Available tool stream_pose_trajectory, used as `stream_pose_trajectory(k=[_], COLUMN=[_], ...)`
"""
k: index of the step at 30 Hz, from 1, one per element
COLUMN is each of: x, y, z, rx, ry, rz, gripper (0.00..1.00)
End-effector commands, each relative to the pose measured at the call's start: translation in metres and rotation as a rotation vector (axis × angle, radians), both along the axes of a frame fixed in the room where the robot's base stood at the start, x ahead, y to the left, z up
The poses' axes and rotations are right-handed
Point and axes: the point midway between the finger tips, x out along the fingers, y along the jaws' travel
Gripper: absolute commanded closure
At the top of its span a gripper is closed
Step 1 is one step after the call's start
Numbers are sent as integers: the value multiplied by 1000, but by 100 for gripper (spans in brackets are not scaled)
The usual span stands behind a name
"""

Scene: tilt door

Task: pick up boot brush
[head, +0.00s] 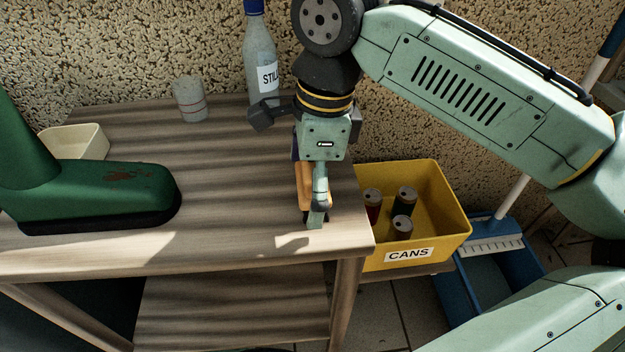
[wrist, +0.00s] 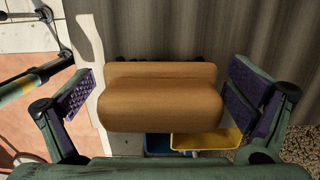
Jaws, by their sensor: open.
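The boot brush (wrist: 160,105) has a tan wooden back, with a little dark bristle showing along its far edge in the wrist view. In the head view the brush (head: 304,188) is at the right end of the wooden table, mostly hidden behind my gripper (head: 314,215). My gripper points down over it. In the wrist view the brush lies between the two purple-padded fingers of my gripper (wrist: 163,96), with a gap on each side. The gripper is open and holds nothing.
On the table (head: 230,200) stand a green boot (head: 110,190), a cream dish (head: 75,141), a ringed cup (head: 189,99) and a clear bottle (head: 260,70). A yellow cans bin (head: 440,205) and a blue dustpan (head: 520,265) are right of the table.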

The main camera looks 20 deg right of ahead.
Motion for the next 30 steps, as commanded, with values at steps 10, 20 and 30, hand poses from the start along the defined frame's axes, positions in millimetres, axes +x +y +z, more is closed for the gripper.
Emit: stream_pose_trajectory(k=[10,20,30], x=[0,0,0], y=[0,0,0], z=[0,1,1], rx=[0,0,0], ry=[0,0,0], rz=[0,1,1], gripper=[20,42,57])
